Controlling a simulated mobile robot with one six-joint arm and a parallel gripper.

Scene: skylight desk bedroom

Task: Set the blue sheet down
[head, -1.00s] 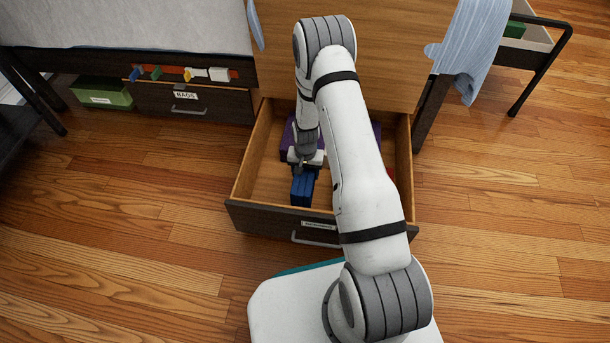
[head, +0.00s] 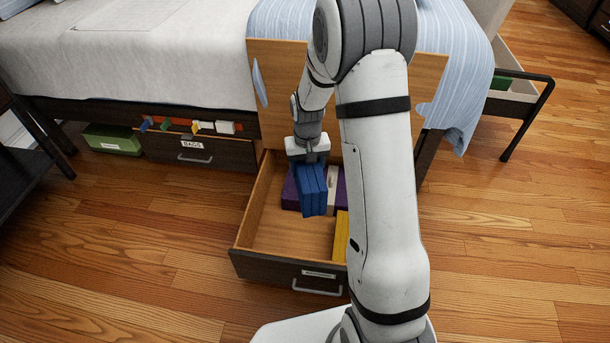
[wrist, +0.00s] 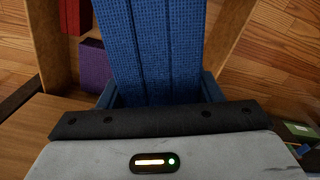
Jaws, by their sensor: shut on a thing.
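The blue sheet (head: 312,190) is a folded, ribbed bundle. My gripper (head: 308,160) is shut on its upper end and holds it hanging above the open drawer (head: 262,225). In the wrist view the blue sheet (wrist: 150,45) runs up and away from my gripper (wrist: 155,98), filling the middle of the picture. The sheet hides part of the drawer below it.
Inside the drawer lie a purple bundle (head: 290,192), a white piece (head: 332,178) and a yellow one (head: 341,235); the wrist view also shows a red one (wrist: 91,56). The drawer's front left floor is bare. The bed (head: 150,55) stands behind.

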